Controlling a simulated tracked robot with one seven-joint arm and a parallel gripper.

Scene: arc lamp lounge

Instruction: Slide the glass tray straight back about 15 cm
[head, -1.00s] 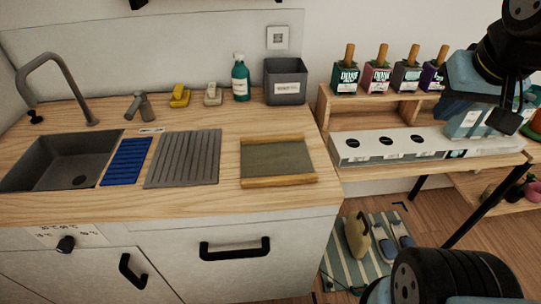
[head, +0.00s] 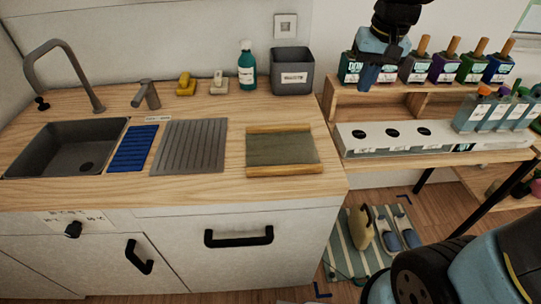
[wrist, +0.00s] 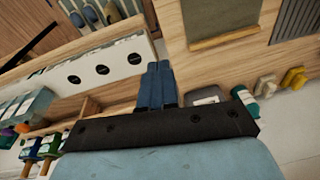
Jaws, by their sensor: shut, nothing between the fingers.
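The glass tray (head: 282,149) lies flat on the wooden counter, a grey-green pane with a wooden bar along its front and back edges. It also shows at the top of the wrist view (wrist: 222,22). My gripper (head: 368,76) is up at the right of the counter, in front of the bottle shelf and apart from the tray. In the wrist view its blue fingers (wrist: 158,82) are together with nothing between them. Nothing covers the tray in the head view.
Behind the tray stand a grey bin (head: 292,72), a green bottle (head: 246,70) and two small brushes (head: 218,84). A ribbed grey mat (head: 190,147) lies left of it, beside the sink (head: 68,150). Bare counter lies between tray and bin. A white holder (head: 400,137) stands at right.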

